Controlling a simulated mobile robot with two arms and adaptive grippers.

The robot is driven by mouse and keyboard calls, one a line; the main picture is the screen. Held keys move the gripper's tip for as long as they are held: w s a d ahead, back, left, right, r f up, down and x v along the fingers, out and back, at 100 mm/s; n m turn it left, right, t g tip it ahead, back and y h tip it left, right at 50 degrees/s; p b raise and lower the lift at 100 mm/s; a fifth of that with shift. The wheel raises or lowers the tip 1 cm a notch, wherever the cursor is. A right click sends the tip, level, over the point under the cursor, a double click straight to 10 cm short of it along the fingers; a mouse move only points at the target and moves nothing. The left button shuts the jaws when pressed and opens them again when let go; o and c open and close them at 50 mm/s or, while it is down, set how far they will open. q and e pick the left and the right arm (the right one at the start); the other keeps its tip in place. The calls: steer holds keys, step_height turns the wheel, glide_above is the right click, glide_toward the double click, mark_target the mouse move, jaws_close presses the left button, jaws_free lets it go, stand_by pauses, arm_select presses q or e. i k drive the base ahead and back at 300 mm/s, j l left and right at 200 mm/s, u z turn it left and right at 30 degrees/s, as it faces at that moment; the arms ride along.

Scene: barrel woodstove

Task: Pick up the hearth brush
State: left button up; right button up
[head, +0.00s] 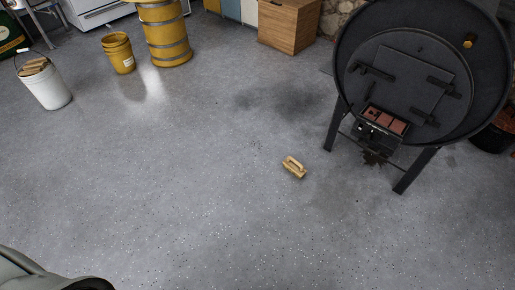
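A small tan hearth brush (294,167) with a raised handle lies on the grey speckled floor, just right of the middle in the head view. It lies in the open, left of the stove's front legs, with nothing touching it but the floor. Neither of my grippers shows in the head view. Only a grey rounded part of my own body shows in the lower left corner, far from the brush.
A black barrel stove (425,75) on metal legs stands at right. A wooden box (290,25), yellow barrel (165,35), yellow bucket (118,52) and white bucket of wood (48,88) stand at the back and left. The floor around the brush is clear.

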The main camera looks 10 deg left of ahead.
mark_target(297, 168)
steer(key=i+j+z, duration=0.1)
steer(key=i+j, duration=0.15)
steer(key=i, duration=0.3)
steer(key=i+j+z, duration=0.1)
steer(key=i+j, duration=0.2)
steer(key=i, duration=0.25)
